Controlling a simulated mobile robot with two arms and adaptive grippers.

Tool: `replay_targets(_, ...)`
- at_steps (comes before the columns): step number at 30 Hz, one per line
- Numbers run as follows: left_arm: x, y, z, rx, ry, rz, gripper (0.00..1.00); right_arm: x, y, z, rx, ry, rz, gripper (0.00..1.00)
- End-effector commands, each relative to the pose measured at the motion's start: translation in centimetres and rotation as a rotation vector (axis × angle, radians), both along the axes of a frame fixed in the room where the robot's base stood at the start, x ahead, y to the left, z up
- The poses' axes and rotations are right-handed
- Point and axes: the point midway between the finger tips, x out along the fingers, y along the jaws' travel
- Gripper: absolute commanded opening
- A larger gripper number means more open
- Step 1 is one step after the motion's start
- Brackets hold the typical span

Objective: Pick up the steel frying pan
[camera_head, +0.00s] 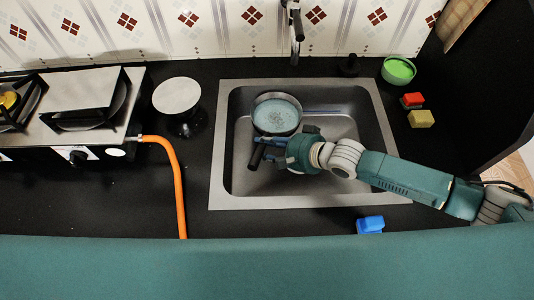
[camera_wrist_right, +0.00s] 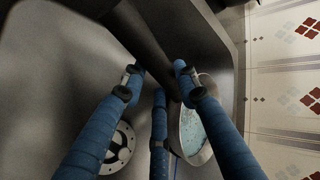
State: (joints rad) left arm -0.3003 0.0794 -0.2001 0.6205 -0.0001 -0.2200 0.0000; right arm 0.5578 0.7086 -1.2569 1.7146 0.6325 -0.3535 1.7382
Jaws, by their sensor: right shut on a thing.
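The steel frying pan (camera_head: 277,114) is in the sink, with a steel rim, a pale blue speckled inside and a dark handle (camera_head: 256,156) pointing toward the front. My right gripper (camera_head: 268,149) reaches in from the right and is shut on the handle. In the right wrist view, the blue fingers (camera_wrist_right: 160,82) lie on either side of the dark handle (camera_wrist_right: 146,38), and part of the pan (camera_wrist_right: 194,130) shows beyond them. I cannot tell whether the pan touches the sink bottom. My left gripper is not in view.
The sink (camera_head: 232,180) has raised walls around the pan, and a faucet (camera_head: 294,25) stands behind it. A stove (camera_head: 60,105) with an orange hose (camera_head: 178,180) is at left. A green bowl (camera_head: 398,70), sponges (camera_head: 421,118) and a blue object (camera_head: 370,224) lie around the sink.

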Motion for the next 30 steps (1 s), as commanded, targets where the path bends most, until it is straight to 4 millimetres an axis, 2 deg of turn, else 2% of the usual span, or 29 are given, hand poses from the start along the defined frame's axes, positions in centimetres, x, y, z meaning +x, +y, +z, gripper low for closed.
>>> replay_targets(1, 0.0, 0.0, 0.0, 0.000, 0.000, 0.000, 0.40, 0.2, 0.2, 1.5, 0.009, -0.010, 0.002, 0.00)
replay_targets(6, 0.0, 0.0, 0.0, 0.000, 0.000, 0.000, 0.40, 0.2, 0.2, 4.8, 0.007, -0.012, 0.003, 0.00)
replay_targets(15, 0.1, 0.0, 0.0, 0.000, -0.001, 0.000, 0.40, 0.3, 0.2, 9.6, 0.006, -0.012, 0.002, 0.00)
replay_targets(21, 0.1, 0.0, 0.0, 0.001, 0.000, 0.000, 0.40, 0.2, 0.1, 11.0, 0.005, -0.009, 0.001, 0.00)
replay_targets(30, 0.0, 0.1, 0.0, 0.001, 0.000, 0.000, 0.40, 0.2, 0.1, 11.4, 0.005, -0.010, 0.002, 0.00)
